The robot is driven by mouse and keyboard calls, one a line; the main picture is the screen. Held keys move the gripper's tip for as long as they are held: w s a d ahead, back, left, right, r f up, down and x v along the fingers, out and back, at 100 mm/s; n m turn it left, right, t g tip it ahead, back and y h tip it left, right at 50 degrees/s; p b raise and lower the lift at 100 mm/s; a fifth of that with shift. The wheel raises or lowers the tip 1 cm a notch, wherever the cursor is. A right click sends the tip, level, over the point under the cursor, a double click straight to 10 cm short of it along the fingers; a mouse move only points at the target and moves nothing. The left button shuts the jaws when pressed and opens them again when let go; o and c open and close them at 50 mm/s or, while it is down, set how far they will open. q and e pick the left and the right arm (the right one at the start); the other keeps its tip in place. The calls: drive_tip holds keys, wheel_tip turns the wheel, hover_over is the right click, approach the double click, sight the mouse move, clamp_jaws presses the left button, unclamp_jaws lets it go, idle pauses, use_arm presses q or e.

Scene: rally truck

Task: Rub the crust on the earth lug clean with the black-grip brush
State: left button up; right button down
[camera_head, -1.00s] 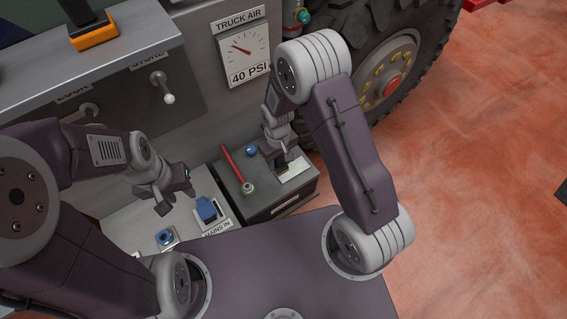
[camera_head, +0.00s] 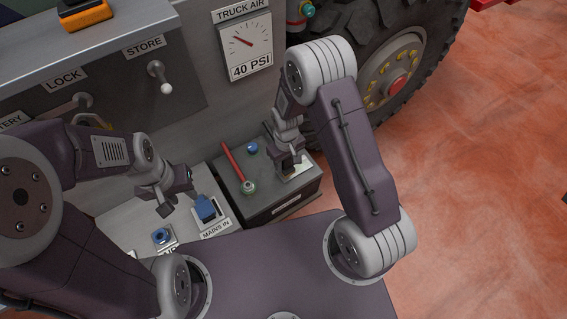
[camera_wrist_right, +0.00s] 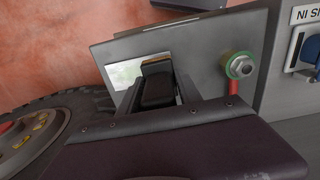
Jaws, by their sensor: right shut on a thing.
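My right gripper (camera_head: 288,164) is shut on a dark block-like thing, which looks like the black-grip brush (camera_wrist_right: 158,82). It is over the grey box, at a pale, greenish-white patch (camera_wrist_right: 127,73) on the box top. The brush covers part of this patch, and its bristles are hidden. A bolt with a green ring (camera_wrist_right: 239,65) is beside it, at the end of a red bar (camera_head: 233,163); the ring also shows in the head view (camera_head: 248,187). I cannot tell which of these is the earth lug. My left gripper (camera_head: 178,193) is open and empty above the pale panel.
The grey box (camera_head: 262,207) has a blue cap (camera_head: 252,148) on top. A blue switch (camera_head: 205,208) marked MAINS IN is left of it. Levers (camera_head: 160,79) and a 40 PSI gauge (camera_head: 247,46) are behind. The big tyre (camera_head: 425,20) is close to my right arm.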

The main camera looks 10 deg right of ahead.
idle(0.3)
drive_tip(key=shift+f+b, duration=0.5)
drive_tip(key=shift+f, duration=0.4)
drive_tip(key=shift+f+b, duration=0.45)
drive_tip(key=shift+f, duration=0.2)
drive_tip(key=shift+d+r, duration=0.15)
drive_tip(key=shift+w+d, duration=0.1)
drive_tip(key=shift+d, duration=0.2)
drive_tip(key=shift+a, duration=0.1)
